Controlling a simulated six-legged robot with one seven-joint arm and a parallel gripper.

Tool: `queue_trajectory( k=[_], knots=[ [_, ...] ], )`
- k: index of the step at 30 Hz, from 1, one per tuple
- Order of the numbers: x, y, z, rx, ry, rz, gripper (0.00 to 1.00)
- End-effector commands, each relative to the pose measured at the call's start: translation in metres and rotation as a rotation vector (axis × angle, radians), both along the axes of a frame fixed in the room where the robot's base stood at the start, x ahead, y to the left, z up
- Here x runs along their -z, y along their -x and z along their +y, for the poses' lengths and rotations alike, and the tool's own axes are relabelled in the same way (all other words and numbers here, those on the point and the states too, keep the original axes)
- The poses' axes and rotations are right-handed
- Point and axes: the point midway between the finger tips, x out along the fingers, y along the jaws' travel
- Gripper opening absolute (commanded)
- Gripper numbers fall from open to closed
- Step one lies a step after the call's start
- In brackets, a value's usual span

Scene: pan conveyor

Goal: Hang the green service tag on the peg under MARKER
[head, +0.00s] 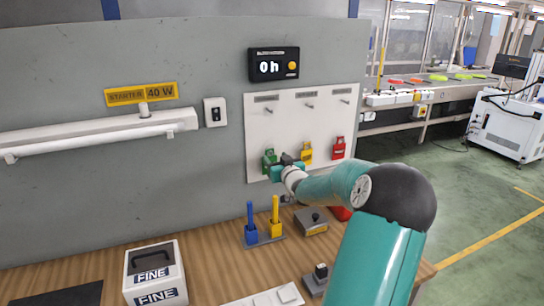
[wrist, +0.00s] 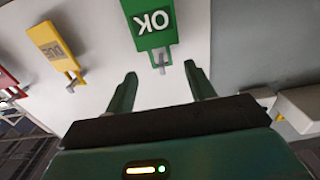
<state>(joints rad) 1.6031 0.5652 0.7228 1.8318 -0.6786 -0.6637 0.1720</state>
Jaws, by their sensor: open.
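The green service tag (head: 269,160) hangs low on the left of the white board (head: 282,130). In the wrist view the tag (wrist: 152,22) shows upside down with "OK" on it, a grey peg at its narrow end. My gripper (wrist: 160,82) is open and empty; its two fingers point at the tag from either side of that peg, apart from the tag. In the head view my gripper (head: 287,166) partly covers the tag's right side. Three bare pegs, left (head: 268,112), middle (head: 309,105) and right (head: 347,101), stick out under small labels too small to read.
A yellow tag (head: 306,153) and a red tag (head: 338,148) hang right of the green one. Below, the wooden bench (head: 205,260) holds a blue and yellow tool stand (head: 264,240), a grey box (head: 311,222) and a "FINE" box (head: 154,272). A lamp fixture (head: 100,132) is left.

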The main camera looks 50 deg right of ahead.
Motion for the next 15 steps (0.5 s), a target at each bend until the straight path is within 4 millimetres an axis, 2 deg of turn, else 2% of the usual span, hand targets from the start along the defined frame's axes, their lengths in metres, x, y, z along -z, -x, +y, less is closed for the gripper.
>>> queue_trajectory(
  k=[6,15],
  knots=[
    [0.001,-0.028,-0.013,-0.003,-0.002,0.0,0.55],
    [0.0,-0.035,-0.018,-0.001,-0.001,0.001,0.55]
  ],
)
